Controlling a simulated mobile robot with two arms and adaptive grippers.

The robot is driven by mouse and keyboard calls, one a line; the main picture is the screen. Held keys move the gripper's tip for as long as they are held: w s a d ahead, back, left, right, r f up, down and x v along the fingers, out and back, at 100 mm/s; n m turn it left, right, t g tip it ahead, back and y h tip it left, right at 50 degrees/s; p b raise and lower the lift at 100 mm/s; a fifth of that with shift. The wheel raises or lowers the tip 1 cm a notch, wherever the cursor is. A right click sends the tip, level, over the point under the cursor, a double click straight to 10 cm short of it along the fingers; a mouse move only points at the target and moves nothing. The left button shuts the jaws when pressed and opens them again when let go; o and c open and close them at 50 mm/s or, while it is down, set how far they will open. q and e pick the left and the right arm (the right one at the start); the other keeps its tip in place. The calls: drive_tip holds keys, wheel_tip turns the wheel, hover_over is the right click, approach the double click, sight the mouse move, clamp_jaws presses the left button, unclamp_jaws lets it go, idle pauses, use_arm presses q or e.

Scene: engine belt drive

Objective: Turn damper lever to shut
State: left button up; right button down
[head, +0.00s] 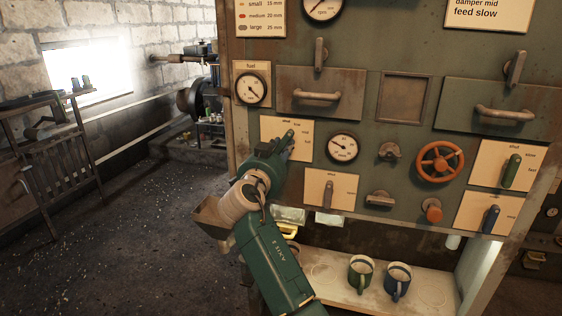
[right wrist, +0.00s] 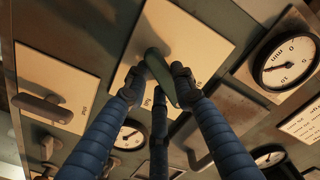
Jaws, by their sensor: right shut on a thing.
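A green-handled lever (right wrist: 160,78) stands on a pale label plate (right wrist: 188,38) in the right wrist view. In the head view this plate (head: 305,128) is left of the middle of the panel, with small print that I can barely read, apparently "shut" at its top. My right gripper (head: 284,147) is at this lever and hides most of it and part of the plate. In the right wrist view the gripper's fingers (right wrist: 158,82) are closed around the handle from both sides. I cannot read which lever is named damper. My left gripper is not in view.
Other levers include a green one (head: 511,170), a blue one (head: 491,219) and a grey one (head: 328,194). An orange handwheel (head: 440,161) and a gauge (head: 343,148) are right of my gripper. Two mugs (head: 361,273) (head: 397,281) stand on the shelf below. Open floor lies left.

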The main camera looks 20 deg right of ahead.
drive_tip(key=n+b, duration=0.1)
drive_tip(key=n, duration=0.1)
drive_tip(key=shift+d+r+n, duration=0.1)
drive_tip(key=shift+d+n, duration=0.05)
drive_tip(key=shift+n, duration=0.25)
drive_tip(key=shift+s+d+r+n, duration=0.1)
drive_tip(key=shift+n, duration=0.8)
drive_tip(key=shift+r+n, duration=0.1)
drive_tip(key=shift+n, duration=0.8)
drive_tip(key=shift+r, duration=0.1)
drive_tip(key=c, duration=1.4)
unclamp_jaws()
drive_tip(key=shift+c, duration=0.2)
drive_tip(key=shift+f, duration=0.2)
drive_tip(key=shift+f, duration=0.1)
